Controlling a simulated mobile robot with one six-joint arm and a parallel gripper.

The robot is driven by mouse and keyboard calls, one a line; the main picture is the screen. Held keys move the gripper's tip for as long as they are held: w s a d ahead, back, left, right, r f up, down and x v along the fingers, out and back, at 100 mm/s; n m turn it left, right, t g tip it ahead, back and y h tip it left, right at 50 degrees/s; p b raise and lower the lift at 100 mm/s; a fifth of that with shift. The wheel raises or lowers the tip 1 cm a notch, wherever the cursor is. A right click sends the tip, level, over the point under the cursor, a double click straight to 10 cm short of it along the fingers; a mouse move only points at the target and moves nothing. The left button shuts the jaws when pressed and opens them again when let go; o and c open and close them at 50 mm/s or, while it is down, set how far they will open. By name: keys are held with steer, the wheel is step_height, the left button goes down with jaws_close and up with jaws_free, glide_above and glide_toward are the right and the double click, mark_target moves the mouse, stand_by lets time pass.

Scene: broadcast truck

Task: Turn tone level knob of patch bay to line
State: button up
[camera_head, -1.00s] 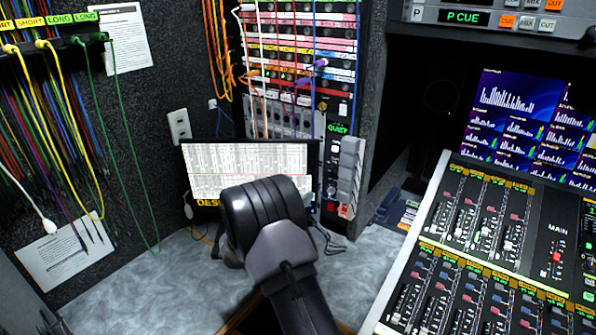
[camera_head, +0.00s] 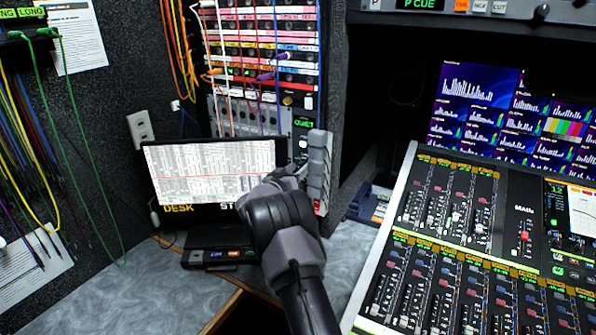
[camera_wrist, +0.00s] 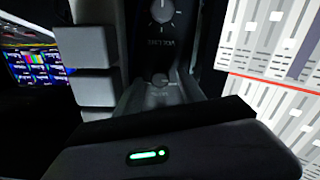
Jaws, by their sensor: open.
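The patch bay (camera_head: 262,45) is a tall rack with colored label strips and plugged cords, at the upper middle of the head view. A grey panel (camera_head: 240,112) with small knobs sits low on it. I cannot pick out the tone level knob by its label. My gripper (camera_head: 284,176) is open and empty, in front of the screen's right edge, beside a column of grey blocks, below the patch bay. The wrist view shows a round knob marked volume (camera_wrist: 162,12) and a smaller knob (camera_wrist: 160,80) close by, its label unreadable. The fingertips are hard to make out.
A lit screen (camera_head: 205,170) stands left of my gripper. The grey blocks (camera_head: 319,165) stand right of it and also show in the wrist view (camera_wrist: 84,88). A sloped mixing console (camera_head: 440,235) fills the right. Cords hang before the patch bay.

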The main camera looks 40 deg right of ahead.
steer(key=shift+c, duration=0.3)
jaws_close()
steer(key=shift+p, duration=0.4)
steer(key=n+p, duration=0.2)
steer(key=shift+r+p, duration=0.25)
steer(key=shift+p, duration=0.05)
steer(key=shift+n+p, duration=0.85)
steer(key=shift+n, duration=0.05)
steer(key=n+p, duration=0.2)
steer(key=n, duration=0.2)
steer(key=shift+f+n+p, duration=0.3)
steer(key=shift+p, duration=0.1)
steer(key=shift+n, duration=0.3)
